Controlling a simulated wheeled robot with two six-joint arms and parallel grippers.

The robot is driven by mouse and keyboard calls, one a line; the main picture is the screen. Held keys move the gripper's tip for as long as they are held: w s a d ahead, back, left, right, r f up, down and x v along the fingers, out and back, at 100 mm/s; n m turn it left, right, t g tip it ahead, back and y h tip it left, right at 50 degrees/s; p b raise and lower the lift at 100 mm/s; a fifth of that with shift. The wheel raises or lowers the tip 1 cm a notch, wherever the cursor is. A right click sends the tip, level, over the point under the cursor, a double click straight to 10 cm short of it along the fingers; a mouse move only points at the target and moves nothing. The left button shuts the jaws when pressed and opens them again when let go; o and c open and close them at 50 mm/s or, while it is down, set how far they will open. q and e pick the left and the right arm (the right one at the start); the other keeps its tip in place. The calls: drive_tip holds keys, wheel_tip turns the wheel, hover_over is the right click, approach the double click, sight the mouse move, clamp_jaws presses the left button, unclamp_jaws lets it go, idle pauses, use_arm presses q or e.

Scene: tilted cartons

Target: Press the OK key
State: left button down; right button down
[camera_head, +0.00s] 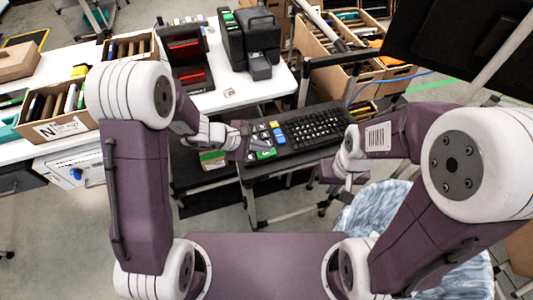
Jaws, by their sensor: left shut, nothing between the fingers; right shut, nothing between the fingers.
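A black keyboard (311,128) lies on a dark shelf, with coloured keys at its left end. A yellow key, a blue key and a green key (266,154) show there. The lettering is too small to read, so I cannot tell which is the OK key. My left gripper (244,141) is shut and empty at the left end of the keyboard, close to the green key. I cannot tell whether it touches any key. My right gripper (343,184) is shut and empty, below and right of the keyboard, in front of the shelf.
A white table (215,99) behind holds a black device (252,42) and a red-and-black unit (187,62). Cartons of files (55,108) stand at left, and more cartons (325,45) at the back right. A blue-white bag (372,206) is at lower right.

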sight(263, 154)
use_arm(q)
drive_tip(key=shift+f+b, duration=0.5)
drive_tip(key=shift+b, duration=0.05)
idle(0.8)
drive_tip(key=shift+r, duration=0.15)
drive_tip(key=shift+r+p, duration=0.6)
drive_tip(key=shift+r, duration=0.1)
wheel_tip(263, 154, up, 5)
drive_tip(key=p, duration=0.4)
drive_tip(key=shift+r, duration=0.1)
idle(0.7)
